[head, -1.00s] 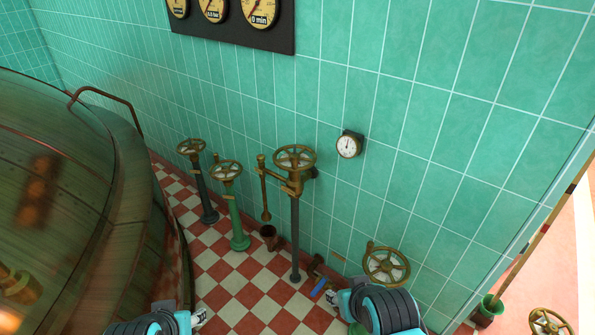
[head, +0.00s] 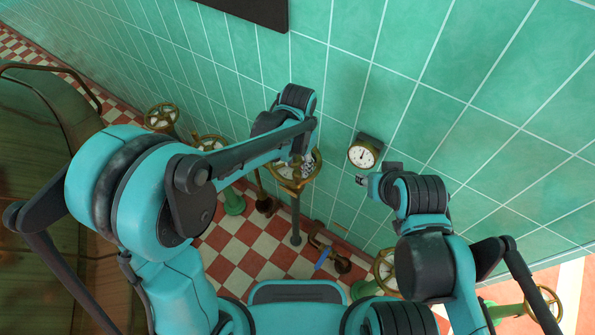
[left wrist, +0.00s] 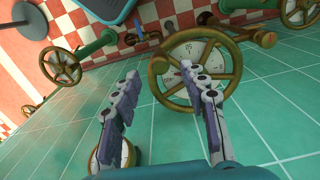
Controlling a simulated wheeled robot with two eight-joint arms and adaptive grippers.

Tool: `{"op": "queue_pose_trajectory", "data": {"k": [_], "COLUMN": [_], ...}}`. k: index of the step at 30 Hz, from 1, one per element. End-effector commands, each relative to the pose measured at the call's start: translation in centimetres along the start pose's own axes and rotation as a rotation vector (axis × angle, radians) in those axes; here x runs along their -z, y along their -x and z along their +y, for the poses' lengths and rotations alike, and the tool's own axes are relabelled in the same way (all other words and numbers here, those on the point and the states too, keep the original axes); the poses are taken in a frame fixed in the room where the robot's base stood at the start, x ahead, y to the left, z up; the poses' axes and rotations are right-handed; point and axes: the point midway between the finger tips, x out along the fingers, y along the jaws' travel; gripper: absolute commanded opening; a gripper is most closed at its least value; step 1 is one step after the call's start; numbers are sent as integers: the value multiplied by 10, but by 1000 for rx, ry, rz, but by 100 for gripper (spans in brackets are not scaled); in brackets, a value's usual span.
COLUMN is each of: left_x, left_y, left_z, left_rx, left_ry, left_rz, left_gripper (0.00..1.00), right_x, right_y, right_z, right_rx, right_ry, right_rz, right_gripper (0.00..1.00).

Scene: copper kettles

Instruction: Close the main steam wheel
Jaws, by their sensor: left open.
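A brass handwheel (head: 295,186) tops a grey post near the tiled wall, partly hidden by my left arm. I cannot read a label marking it as the main steam wheel. In the left wrist view, a brass wheel (left wrist: 160,91) shows close, with a white dial behind its spokes. My left gripper (head: 297,165) is over the post's wheel. The right finger overlaps the wheel's rim in the picture; contact cannot be told. My right gripper (head: 364,180) is just below the wall gauge, its fingers unclear.
A round gauge (head: 362,156) is on the wall to the right of the wheel. Other brass wheels stand at the left (head: 161,117), behind my left arm (head: 208,142), low on the wall (head: 384,262) and at far right (head: 545,302). A big kettle (head: 40,200) fills the left side.

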Motion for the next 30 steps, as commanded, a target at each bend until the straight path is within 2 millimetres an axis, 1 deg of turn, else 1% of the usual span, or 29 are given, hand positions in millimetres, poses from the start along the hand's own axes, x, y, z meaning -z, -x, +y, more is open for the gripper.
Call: {"op": "queue_pose_trajectory", "data": {"k": [1, 3, 6, 10, 15, 22, 23, 24, 26, 27, 30], "left_x": [0, 0, 0, 0, 0, 0, 0, 0, 0, 0, 0], "left_y": [-11, -24, -41, -57, -66, -66, -66, -66, -66, -66, -65], "left_z": [0, 0, 0, -1, 0, -1, -1, -1, -1, -1, -1], "left_rx": [0, 0, 0, 0, 1, 1, 1, 1, 1, 1, 1], "left_ry": [0, 1, 1, 2, 2, 2, 2, 2, 2, 2, 2], "left_rz": [0, 1, 1, 2, 2, 2, 2, 2, 2, 2, 2], "left_gripper": [44, 44, 44, 44, 44, 44, 38, 28, 12, 1, 0], "right_x": [-3, -6, -8, -10, -12, -11, -11, -11, -11, -11, -11], "right_y": [-4, -8, -11, -15, -16, -16, -16, -16, -16, -16, -16], "right_z": [0, 0, 0, 0, 0, 0, 0, 0, 0, 0, 0], "right_rx": [0, 0, 0, 0, 0, 0, 0, 0, 0, 0, 0], "right_ry": [0, 0, 0, 0, 0, 0, 0, 0, 0, 0, 0], "right_rz": [0, 0, 0, 0, 0, 0, 0, 0, 0, 0, 0], "right_gripper": [40, 40, 40, 40, 40, 40, 40, 40, 40, 40, 40]}}
